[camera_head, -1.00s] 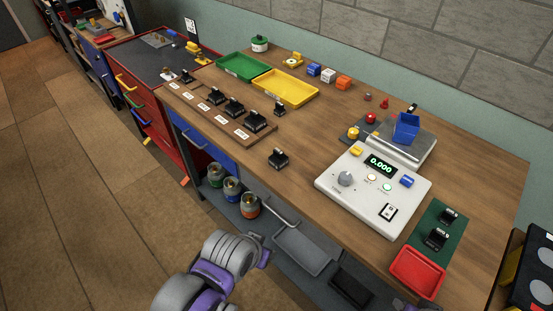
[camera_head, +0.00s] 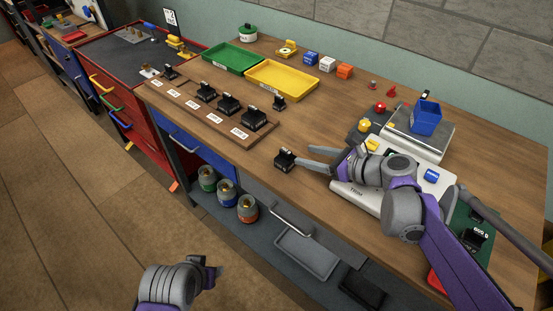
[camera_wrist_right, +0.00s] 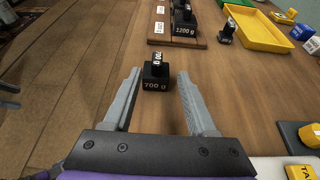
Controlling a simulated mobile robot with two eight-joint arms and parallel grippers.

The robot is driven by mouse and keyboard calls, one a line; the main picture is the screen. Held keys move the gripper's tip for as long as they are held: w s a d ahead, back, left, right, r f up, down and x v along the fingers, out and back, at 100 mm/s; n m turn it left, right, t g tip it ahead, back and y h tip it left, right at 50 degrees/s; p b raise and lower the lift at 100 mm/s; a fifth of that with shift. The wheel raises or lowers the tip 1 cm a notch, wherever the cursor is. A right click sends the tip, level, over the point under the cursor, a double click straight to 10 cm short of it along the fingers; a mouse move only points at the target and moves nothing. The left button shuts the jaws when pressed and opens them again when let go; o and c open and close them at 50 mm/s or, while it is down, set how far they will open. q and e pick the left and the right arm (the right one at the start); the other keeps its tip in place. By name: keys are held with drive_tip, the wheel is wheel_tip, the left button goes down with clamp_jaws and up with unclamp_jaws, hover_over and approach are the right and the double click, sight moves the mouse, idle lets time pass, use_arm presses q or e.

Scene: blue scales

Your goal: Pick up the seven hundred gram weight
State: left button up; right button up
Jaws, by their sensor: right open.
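The 700 g weight (camera_head: 284,160) is a small black block with a top grip. It stands upright on the wooden bench, apart from the other weights. In the right wrist view the weight (camera_wrist_right: 156,83) shows its "700 g" label. My right gripper (camera_head: 309,158) is open and empty. Its two fingers point at the weight, which appears just ahead of the fingertips and centred between them (camera_wrist_right: 159,75). No contact shows.
A wooden rack (camera_head: 210,118) with several black weights stands behind and left. A small weight (camera_head: 279,102) stands near the yellow tray (camera_head: 262,88). My right arm partly covers the white scale console (camera_head: 345,194). A blue bin (camera_head: 425,118) sits on the scale plate (camera_head: 400,140).

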sight(290, 153)
drive_tip(key=x, duration=0.8)
drive_tip(key=shift+a+f, duration=0.3)
drive_tip(key=shift+a, duration=0.05)
drive_tip(key=shift+s, duration=0.1)
clamp_jaws()
drive_tip(key=shift+r, duration=0.1)
idle(0.8)
